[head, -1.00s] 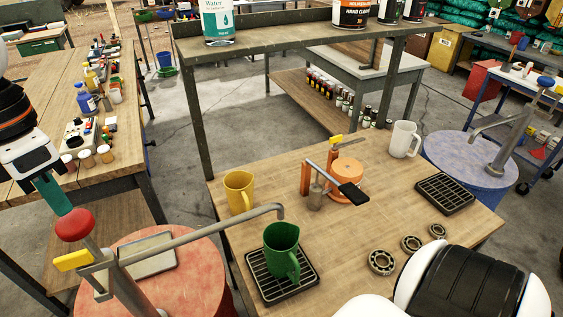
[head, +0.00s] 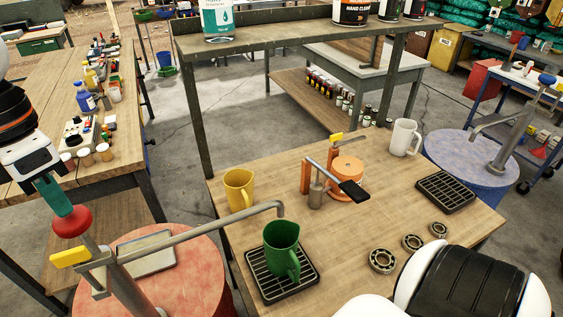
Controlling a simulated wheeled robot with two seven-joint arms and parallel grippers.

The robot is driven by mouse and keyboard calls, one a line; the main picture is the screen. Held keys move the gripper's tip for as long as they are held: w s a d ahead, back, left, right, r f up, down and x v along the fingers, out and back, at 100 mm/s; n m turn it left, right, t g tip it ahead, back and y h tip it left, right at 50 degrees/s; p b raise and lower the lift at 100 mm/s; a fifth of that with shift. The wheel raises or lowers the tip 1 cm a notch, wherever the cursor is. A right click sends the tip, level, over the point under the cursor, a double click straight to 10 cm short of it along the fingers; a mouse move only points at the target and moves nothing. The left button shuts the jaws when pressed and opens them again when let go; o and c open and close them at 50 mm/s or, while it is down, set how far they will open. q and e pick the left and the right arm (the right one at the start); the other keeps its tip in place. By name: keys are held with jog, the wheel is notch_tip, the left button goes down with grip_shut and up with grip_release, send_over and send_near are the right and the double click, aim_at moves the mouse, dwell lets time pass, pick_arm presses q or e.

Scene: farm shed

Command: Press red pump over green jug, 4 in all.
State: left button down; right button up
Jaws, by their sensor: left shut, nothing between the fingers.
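The red pump stands on the red drum (head: 190,265) at the lower left, with a grey spout (head: 200,237), a yellow tag and a red knob (head: 72,221) on top. The green jug (head: 281,248) stands upright on a black drip grate (head: 262,288) with the spout's end above it. My left gripper (head: 55,200) is shut and empty, its fingertips at the top of the red knob, seemingly touching it. The inside of the jug is too dark to tell its contents. My right gripper is not in view.
A yellow mug (head: 239,189), an orange pump (head: 347,175) with a black handle, a white mug (head: 404,138), an empty grate (head: 445,192) and bearings (head: 382,261) are on the table. A blue drum (head: 470,160) with a blue-knobbed pump stands at right.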

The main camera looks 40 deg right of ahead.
aim_at(75, 225)
pick_arm(q)
jog(key=shift+f+b, duration=2.15)
jog(key=shift+f, duration=0.7)
jog(key=shift+f+b, duration=0.4)
jog(key=shift+f, duration=0.1)
jog(key=shift+r, duration=0.1)
jog(key=shift+r+p, duration=2.55)
jog(key=shift+r, duration=1.25)
jog(key=shift+f, duration=0.2)
jog(key=shift+f+b, duration=2.6)
jog(key=shift+f, duration=0.6)
jog(key=shift+f+b, duration=0.35)
jog(key=shift+f, duration=0.15)
jog(key=shift+r, duration=0.1)
